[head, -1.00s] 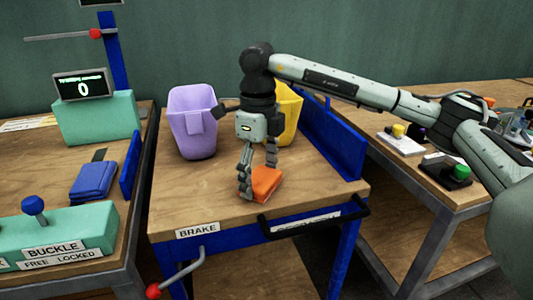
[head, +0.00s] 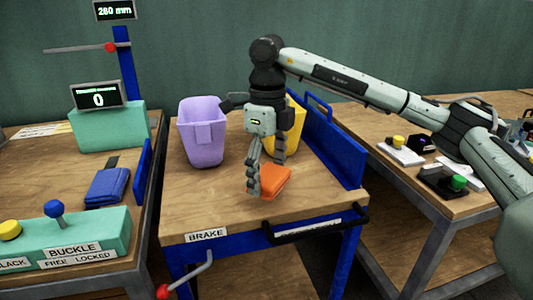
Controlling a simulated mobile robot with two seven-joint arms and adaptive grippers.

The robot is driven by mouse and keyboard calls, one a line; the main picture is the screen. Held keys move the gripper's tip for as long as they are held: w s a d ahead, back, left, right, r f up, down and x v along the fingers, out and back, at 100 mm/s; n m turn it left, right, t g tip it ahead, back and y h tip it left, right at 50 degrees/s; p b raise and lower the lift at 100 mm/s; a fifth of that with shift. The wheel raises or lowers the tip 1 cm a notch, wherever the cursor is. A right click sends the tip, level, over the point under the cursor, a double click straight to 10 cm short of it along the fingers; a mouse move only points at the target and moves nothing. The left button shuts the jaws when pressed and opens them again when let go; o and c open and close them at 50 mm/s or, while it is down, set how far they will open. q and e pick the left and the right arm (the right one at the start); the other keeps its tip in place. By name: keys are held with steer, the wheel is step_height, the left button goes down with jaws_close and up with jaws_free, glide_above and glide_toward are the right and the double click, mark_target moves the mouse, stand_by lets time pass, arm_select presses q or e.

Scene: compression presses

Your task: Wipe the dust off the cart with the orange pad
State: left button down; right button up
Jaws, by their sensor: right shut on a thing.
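The orange pad (head: 273,181) is at the front middle of the cart's wooden top (head: 205,205). My right gripper (head: 267,180) points down and is shut on the pad, with one finger at its left side and the other behind it. The pad looks flat on or very close to the wood. I cannot make out any dust on the cart top. My left gripper is not in view.
A purple bin (head: 203,135) and a partly hidden yellow bin (head: 295,128) stand at the cart's back. A blue rail (head: 330,145) edges the right side. The left bench holds a green control box (head: 70,240) and blue pad (head: 107,187). The cart's front left is clear.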

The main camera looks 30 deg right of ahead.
steer(key=shift+r, duration=1.85)
